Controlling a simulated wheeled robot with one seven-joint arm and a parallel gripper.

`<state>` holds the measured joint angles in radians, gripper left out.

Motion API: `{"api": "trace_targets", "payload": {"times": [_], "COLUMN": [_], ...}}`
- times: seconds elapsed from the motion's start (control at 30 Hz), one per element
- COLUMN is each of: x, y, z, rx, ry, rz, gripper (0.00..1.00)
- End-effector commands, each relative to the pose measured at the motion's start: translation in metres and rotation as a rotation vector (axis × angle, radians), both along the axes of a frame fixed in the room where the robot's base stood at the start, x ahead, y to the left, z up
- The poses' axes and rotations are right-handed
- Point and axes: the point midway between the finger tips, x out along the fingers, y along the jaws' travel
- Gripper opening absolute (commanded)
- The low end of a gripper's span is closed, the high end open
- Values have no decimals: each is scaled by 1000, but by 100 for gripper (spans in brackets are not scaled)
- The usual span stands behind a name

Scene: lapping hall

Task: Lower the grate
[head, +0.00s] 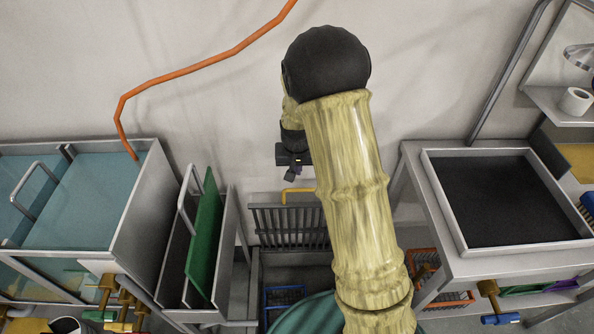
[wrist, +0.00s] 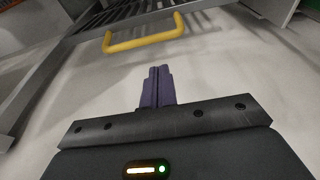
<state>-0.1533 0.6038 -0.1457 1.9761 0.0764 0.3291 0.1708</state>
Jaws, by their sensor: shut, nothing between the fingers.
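The grate (head: 290,228) is a dark barred panel standing upright against the back wall, partly hidden behind my arm in the head view. A yellow handle (head: 298,191) shows at its upper edge. In the wrist view the grate's bars (wrist: 130,14) run along the top, with the yellow handle (wrist: 145,38) in front of them. My gripper (wrist: 158,72) is shut and empty, its purple fingers pointing toward the handle but apart from it. In the head view my gripper (head: 290,174) hangs above and near the handle.
A tank of bluish liquid (head: 128,205) and a narrow bin with a green board (head: 205,225) stand left. A table with a dark tray (head: 433,193) stands right. Blue (head: 285,297) and orange (head: 436,300) racks sit low. An orange hose (head: 190,72) runs along the wall.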

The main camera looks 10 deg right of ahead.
Motion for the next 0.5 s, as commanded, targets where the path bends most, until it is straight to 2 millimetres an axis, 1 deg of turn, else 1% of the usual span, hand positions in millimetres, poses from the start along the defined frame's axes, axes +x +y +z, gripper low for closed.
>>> {"api": "trace_targets", "payload": {"times": [0.03, 0.3, 0.4, 0.5], "x": [1, 12, 16, 18], "y": [-1, -3, -4, -4], "z": [-10, -55, -69, -77], "rx": [0, 0, -1, 0], "ry": [3, 3, 2, 1], "rz": [-1, 0, 0, 1], "gripper": [0, 0, 0, 0]}}
